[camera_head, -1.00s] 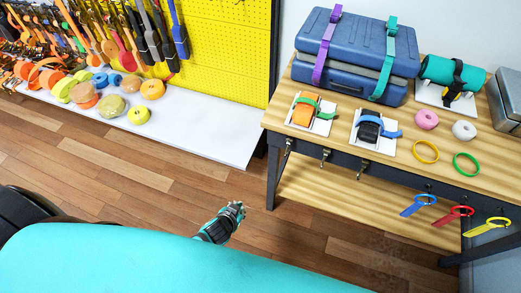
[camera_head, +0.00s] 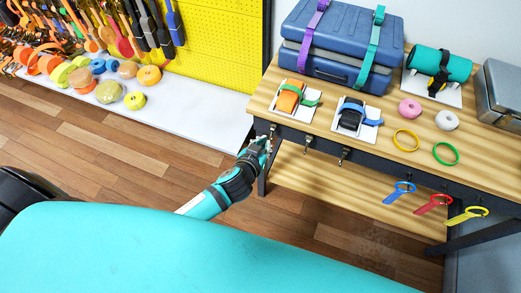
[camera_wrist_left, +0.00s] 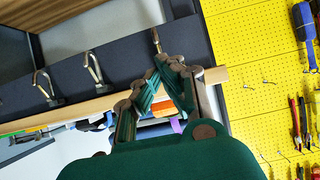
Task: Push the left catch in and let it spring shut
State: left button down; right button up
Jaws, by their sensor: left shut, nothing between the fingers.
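The left catch (camera_head: 272,130) is a small metal hook-shaped catch on the dark front rail of the workbench, near its left end. It shows in the left wrist view (camera_wrist_left: 156,40) just beyond my fingertips. My left gripper (camera_head: 263,141) is shut and empty, right at the left catch. In the left wrist view its fingers (camera_wrist_left: 174,66) come together close below the catch; I cannot tell whether they touch it. The gripper partly hides the catch in the head view. My right gripper is not in view.
The middle catch (camera_head: 308,143) and right catch (camera_head: 344,155) are on the same dark rail (camera_head: 325,143). Blue, red and yellow straps (camera_head: 434,204) hang farther right. A blue case (camera_head: 342,45) stands on the workbench. The yellow pegboard (camera_head: 225,40) is to the left.

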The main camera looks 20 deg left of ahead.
aim_at(272, 134)
pick_arm(q)
jog(key=shift+b+x, duration=1.15)
jog(key=shift+x, duration=1.4)
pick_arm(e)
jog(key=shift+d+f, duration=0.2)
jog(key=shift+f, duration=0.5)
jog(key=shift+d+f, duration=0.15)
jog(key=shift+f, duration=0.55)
pick_arm(q)
jog(key=shift+w+f, duration=0.1)
jog(key=shift+w, duration=0.05)
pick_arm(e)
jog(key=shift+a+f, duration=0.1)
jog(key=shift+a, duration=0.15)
pick_arm(q)
jog(key=shift+w+f+b, duration=0.2)
jog(key=shift+w+b, duration=0.25)
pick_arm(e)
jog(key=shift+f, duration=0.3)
pick_arm(q)
jog(key=shift+p+v, duration=0.75)
jog(key=shift+p, duration=0.05)
jog(key=shift+p+v, duration=0.65)
jog(key=shift+v, duration=0.45)
jog(key=shift+p+v, duration=0.6)
jog(key=shift+v, duration=0.5)
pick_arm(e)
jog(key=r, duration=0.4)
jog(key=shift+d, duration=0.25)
